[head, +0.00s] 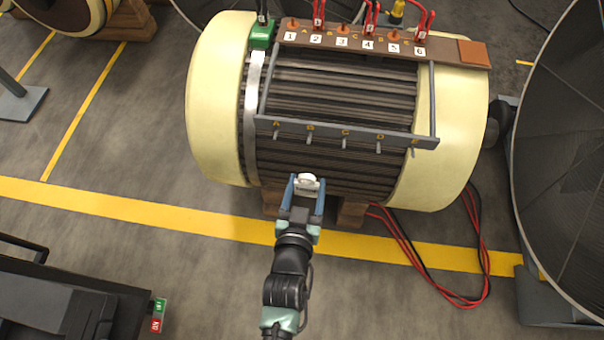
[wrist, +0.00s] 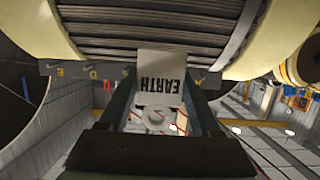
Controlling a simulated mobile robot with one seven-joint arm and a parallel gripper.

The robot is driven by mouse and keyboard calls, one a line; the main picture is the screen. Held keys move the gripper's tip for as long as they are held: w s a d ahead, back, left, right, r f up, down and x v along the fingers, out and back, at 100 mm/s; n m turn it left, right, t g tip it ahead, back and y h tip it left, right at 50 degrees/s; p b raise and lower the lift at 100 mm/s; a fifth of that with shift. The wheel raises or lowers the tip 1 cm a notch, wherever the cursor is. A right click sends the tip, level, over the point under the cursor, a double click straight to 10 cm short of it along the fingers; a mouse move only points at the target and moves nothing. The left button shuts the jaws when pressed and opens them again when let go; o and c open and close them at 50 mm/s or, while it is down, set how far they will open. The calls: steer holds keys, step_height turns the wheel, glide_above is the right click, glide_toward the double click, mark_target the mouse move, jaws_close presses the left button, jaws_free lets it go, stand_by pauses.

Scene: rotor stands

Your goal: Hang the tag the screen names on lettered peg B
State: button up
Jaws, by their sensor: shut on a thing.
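My gripper (head: 306,190) is shut on a white tag (head: 307,183) with a round eye at its top. In the wrist view the tag (wrist: 161,68) reads EARTH, upside down, between my fingers (wrist: 158,100). The grey peg rail (head: 362,136) spans the front of the rotor, with short pegs lettered A to E. Peg B (head: 309,140) is second from the left. The tag is below peg B in the head view and looks apart from it. No peg visibly holds a tag. No readable screen is in view.
The ribbed rotor (head: 335,170) with cream ends rests on wooden blocks. Red and black cables (head: 430,280) lie on the floor at right. A large dark disc (head: 565,150) stands right.

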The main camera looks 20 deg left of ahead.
mark_target(301, 194)
steer(key=f+b, duration=0.1)
steer(key=a+f, duration=0.1)
steer(key=f, duration=0.1)
steer(key=shift+w+b, duration=0.1)
steer(key=shift+b, duration=0.3)
steer(key=w+a+b, duration=0.3)
steer(key=w, duration=0.8)
steer(key=shift+w+a+f+b, duration=0.15)
steer(key=shift+f+b, duration=0.15)
steer(key=shift+f, duration=0.1)
stand_by(0.7)
steer(key=shift+f, duration=0.25)
stand_by(0.9)
steer(key=o, duration=1.1)
steer(key=shift+c, duration=0.2)
steer(key=shift+s+d+p, duration=0.4)
steer(key=shift+s+d, duration=0.05)
steer(key=shift+s, duration=1.15)
steer(key=shift+s+d+p, duration=0.35)
steer(key=shift+s+d, duration=0.1)
steer(key=shift+s, duration=1.15)
steer(key=shift+s+d+p, duration=0.4)
steer(key=shift+s+d, duration=0.05)
steer(key=shift+s, duration=1.15)
